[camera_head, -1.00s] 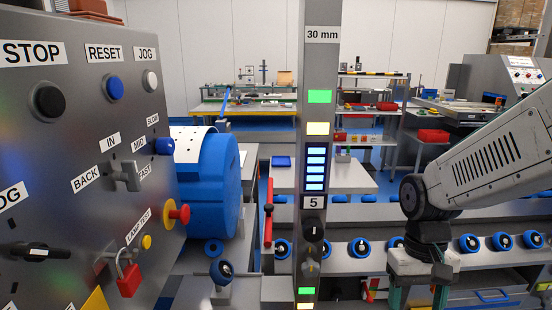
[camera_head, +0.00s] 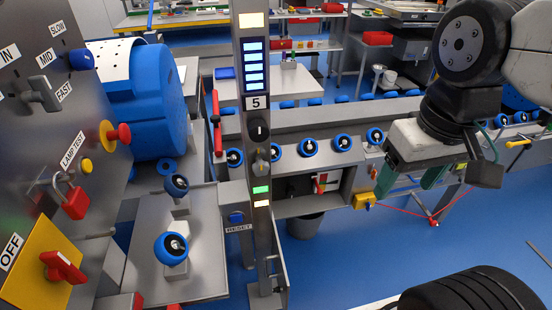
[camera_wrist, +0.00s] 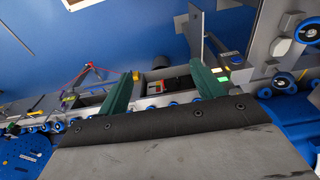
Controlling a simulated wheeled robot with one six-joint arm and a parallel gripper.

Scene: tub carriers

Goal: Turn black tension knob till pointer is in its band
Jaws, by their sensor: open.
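A black knob (camera_head: 259,130) with a white pointer line sits on the grey post (camera_head: 249,60), just under a label reading 5. Its line looks near upright. No label naming tension can be read, and I cannot make out a marked band around the knob. A grey knob (camera_head: 261,162) sits right below it. My gripper (camera_head: 411,183) is open and empty, well to the right of the post and apart from it. In the wrist view its two green fingers (camera_wrist: 160,84) stand wide apart with nothing held between them.
A control panel (camera_head: 20,130) with a red padlock (camera_head: 73,200) and red switch (camera_head: 63,267) stands at left. A blue drum (camera_head: 140,100) is behind it. A row of blue-rimmed rollers (camera_head: 308,147) runs behind the post.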

